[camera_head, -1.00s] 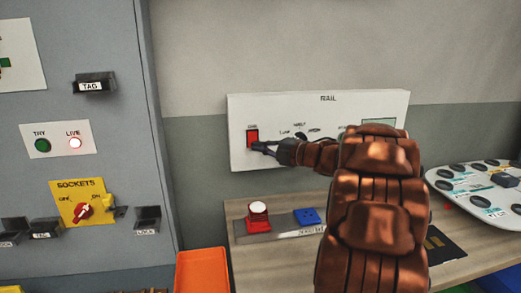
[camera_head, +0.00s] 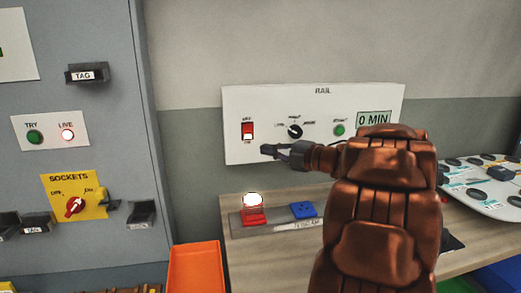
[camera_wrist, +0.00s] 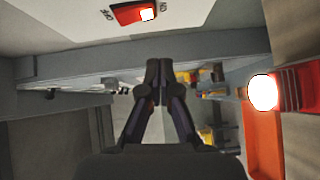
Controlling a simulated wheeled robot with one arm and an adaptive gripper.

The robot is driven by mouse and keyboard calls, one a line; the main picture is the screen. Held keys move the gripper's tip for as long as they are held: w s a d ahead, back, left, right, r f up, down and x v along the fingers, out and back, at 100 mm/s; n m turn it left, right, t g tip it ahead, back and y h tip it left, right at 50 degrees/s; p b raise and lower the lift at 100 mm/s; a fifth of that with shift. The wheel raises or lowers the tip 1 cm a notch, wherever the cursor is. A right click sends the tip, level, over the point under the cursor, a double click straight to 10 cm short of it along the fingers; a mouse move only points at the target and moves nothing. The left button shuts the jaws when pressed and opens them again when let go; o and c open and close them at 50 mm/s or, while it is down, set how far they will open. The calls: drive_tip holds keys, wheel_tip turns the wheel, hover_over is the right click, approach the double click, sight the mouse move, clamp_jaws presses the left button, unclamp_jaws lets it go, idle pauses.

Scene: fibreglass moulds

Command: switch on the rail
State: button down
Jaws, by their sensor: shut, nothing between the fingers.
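The white RAIL panel (camera_head: 313,95) is on the wall. Its red rocker switch (camera_head: 247,131) is at the left, with a bright white patch at its lower end. The wrist view shows the switch (camera_wrist: 130,13) at the top, with the bright patch at the ON end. The panel's display (camera_head: 374,119) reads 0 MIN. My gripper (camera_head: 266,150) is shut and empty, just below and right of the switch, apart from it. Its closed fingertips (camera_wrist: 159,66) show in the wrist view. My arm covers the panel's lower right.
A lamp (camera_head: 253,200) on a red base glows white on the bench (camera_head: 240,253), beside a blue socket (camera_head: 303,209). A grey cabinet (camera_head: 100,120) stands left, with an orange bin (camera_head: 196,270) near it. A white board (camera_head: 485,190) with dark knobs lies right.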

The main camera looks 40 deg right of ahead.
drive_tip(key=v, duration=0.6)
drive_tip(key=shift+f+b, duration=0.45)
drive_tip(key=shift+f, duration=0.05)
drive_tip(key=shift+d, duration=0.1)
drive_tip(key=w+d+r+m+h+p, duration=0.3)
drive_tip(key=w+r+m+h, duration=0.35)
drive_tip(key=m+h, duration=0.45)
drive_tip(key=s+a+f+m+g+p, duration=0.4)
drive_tip(key=s+a+f+m+g, duration=0.65)
drive_tip(key=s+a+f, duration=0.45)
drive_tip(key=s+a+f+g+y, duration=0.2)
drive_tip(key=s+a+g, duration=0.1)
drive_tip(key=s+a, duration=0.6)
drive_tip(key=s+a+f+g+y+p, duration=0.1)
drive_tip(key=s+a+f+g+y, duration=0.2)
drive_tip(key=s+a, duration=0.7)
drive_tip(key=shift+g, duration=0.75)
